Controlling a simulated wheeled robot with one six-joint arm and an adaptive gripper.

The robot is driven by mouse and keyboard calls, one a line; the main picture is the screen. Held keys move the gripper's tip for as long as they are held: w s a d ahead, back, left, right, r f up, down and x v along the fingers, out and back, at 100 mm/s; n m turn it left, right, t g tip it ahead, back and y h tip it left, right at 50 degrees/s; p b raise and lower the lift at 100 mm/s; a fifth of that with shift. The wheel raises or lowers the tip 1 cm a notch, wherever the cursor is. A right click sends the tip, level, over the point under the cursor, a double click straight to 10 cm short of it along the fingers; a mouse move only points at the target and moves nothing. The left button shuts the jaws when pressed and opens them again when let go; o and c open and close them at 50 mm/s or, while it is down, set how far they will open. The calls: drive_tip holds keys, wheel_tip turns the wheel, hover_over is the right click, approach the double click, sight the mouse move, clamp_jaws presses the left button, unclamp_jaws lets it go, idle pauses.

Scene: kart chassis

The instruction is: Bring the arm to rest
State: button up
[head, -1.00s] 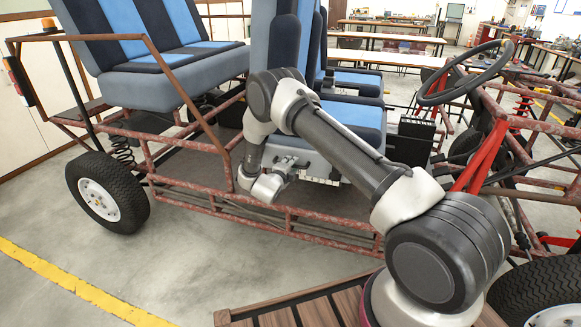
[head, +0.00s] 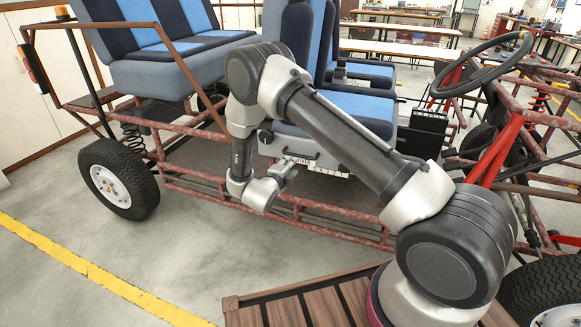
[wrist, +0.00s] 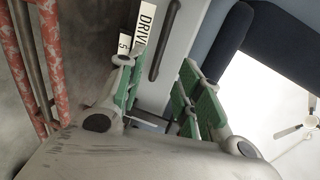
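My arm reaches from the lower right toward the kart, with its elbow raised and its forearm hanging down beside the seat. My gripper (head: 287,170) is small in the head view, in front of the blue seat's light base (head: 300,150) and above the red side rails. In the wrist view my gripper (wrist: 160,92) shows two green-padded fingers standing apart, with nothing held between them. A white label reading "DRIV…" (wrist: 146,22) and a dark handle (wrist: 163,42) lie beyond the fingertips. I cannot tell the exact distance to the seat base.
The red tubular chassis (head: 190,187) runs close beside my forearm. A rear wheel (head: 118,178) stands at left, and a steering wheel (head: 483,65) rises at right. Open floor with a yellow line (head: 95,272) lies at front left. Workbenches stand at the back.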

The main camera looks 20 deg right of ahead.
drive_tip(key=s+a+f+n+g+y, duration=0.5)
drive_tip(key=a+f+n+y, duration=0.25)
drive_tip(key=f+n, duration=0.35)
drive_tip(key=s+a+r+n+g+y, duration=0.3)
drive_tip(key=s+r+n+g, duration=0.1)
drive_tip(key=s+r+n, duration=0.4)
drive_tip(key=s+d+r+n, duration=0.2)
drive_tip(key=s+d+r, duration=0.6)
drive_tip(key=r, duration=0.4)
drive_tip(key=s+d+r+n+h, duration=0.1)
drive_tip(key=s+d+r+n, duration=0.1)
drive_tip(key=s+d+r, duration=0.6)
drive_tip(key=s+d+r+n, duration=0.2)
drive_tip(key=s+d+r, duration=0.6)
drive_tip(key=r, duration=1)
drive_tip(key=s, duration=0.4)
drive_tip(key=shift+s+d+t, duration=0.15)
drive_tip(key=shift+d+t, duration=0.05)
drive_tip(key=shift+t, duration=0.2)
